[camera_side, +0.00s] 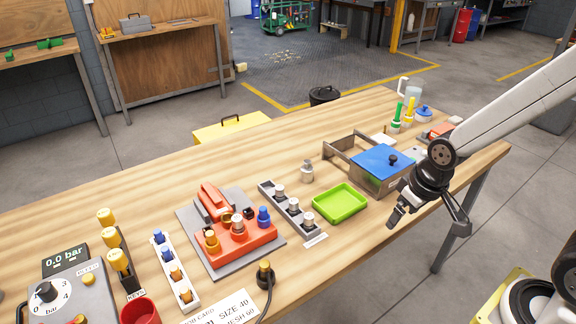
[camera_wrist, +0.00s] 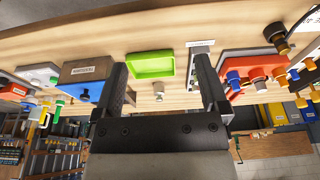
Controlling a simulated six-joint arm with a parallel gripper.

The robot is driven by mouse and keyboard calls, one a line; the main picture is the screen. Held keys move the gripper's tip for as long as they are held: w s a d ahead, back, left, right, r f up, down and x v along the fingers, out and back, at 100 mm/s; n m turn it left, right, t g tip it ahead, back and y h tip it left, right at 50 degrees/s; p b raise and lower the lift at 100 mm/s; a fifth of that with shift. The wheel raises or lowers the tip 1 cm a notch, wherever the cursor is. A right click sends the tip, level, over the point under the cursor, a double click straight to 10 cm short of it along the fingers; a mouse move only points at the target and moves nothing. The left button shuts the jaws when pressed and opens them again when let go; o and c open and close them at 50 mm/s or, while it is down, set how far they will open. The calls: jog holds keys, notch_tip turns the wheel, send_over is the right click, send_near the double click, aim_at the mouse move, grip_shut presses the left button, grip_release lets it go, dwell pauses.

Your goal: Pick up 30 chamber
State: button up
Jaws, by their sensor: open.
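Several small silver-grey pieces that look like the chambers stand in a dark grey rack (camera_side: 266,187) in the middle of the table. A similar loose metal piece (camera_side: 307,171) stands upright just behind the rack. No number can be read on any of them, so I cannot tell which is 30. My gripper (camera_side: 430,218) is open and empty, above the table's right front edge, right of the rack and apart from everything. In the wrist view its two fingers (camera_wrist: 160,88) stand wide apart, with the right finger near the white label (camera_wrist: 200,43).
A green tray (camera_side: 340,203) lies right of the rack. A metal box with a blue lid (camera_side: 383,158) stands close to my gripper. An orange fixture (camera_side: 237,238) on a grey plate is left of the rack. A black cable (camera_side: 266,290) lies at the front edge.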

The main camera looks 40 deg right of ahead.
jog(key=shift+c, duration=0.4)
jog(key=w+a+f+n+t+y, duration=0.1)
jog(key=w+a+n+t, duration=0.15)
jog(key=w, duration=0.55)
jog(key=w+a+f+n+t+y, duration=0.1)
jog(key=w+a+f+n+t, duration=0.2)
jog(key=w, duration=0.5)
jog(key=n+t+y, duration=0.2)
jog(key=n+y, duration=0.2)
jog(key=y, duration=0.4)
send_near(238, 226)
jog(key=shift+m+g, duration=0.25)
jog(key=w, duration=0.1)
jog(key=w+a, duration=0.2)
jog(key=w, duration=0.1)
jog(key=shift+w+f, duration=0.1)
jog(key=shift+f, duration=0.3)
jog(key=shift+a, duration=0.1)
jog(key=shift+x, duration=1.25)
